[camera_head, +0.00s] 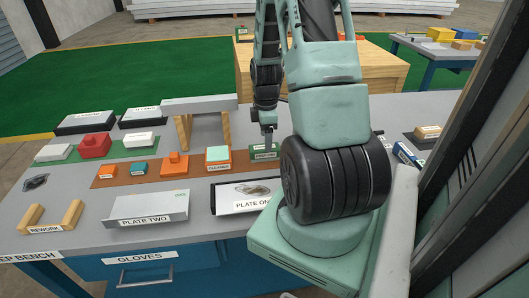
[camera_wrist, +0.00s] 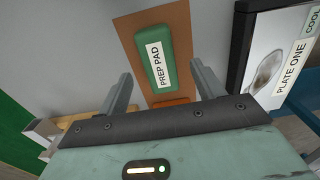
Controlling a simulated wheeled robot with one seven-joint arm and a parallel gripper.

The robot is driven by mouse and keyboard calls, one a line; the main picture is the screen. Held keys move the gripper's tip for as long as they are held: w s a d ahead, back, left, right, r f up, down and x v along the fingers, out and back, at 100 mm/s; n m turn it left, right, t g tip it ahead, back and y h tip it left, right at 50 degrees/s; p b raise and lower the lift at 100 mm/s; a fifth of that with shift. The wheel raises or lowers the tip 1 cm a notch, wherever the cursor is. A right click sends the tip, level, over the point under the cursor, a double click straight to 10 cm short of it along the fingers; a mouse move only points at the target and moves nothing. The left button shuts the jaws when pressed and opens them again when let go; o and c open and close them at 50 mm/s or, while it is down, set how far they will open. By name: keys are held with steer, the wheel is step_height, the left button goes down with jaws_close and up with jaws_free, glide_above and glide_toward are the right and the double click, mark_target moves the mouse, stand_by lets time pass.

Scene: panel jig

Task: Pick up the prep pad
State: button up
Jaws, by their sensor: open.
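The prep pad (camera_wrist: 160,62) is a green block with a white "PREP PAD" label, lying on a brown mat strip (camera_wrist: 133,22) in the wrist view. In the head view the green pad (camera_head: 263,155) lies at the right end of the brown strip, its label too small to read. My gripper (camera_wrist: 165,82) is open and empty, its two fingers apart, with the pad in line with the gap between them. In the head view my gripper (camera_head: 268,136) is above the pad; the exact height is hard to tell.
The orange-based cleaner block (camera_head: 218,160) sits left of the pad. Plate one (camera_head: 243,196) lies in front, and plate two (camera_head: 147,207) is further left. A grey-topped wooden stand (camera_head: 199,104) is behind on the left. Some grey bench top is bare around the strip.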

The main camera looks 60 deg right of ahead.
mark_target(264, 152)
steer(key=shift+w+f+p, duration=0.2)
steer(key=shift+f+p, duration=0.15)
steer(key=shift+f, duration=2.25)
steer(key=c, duration=1.1)
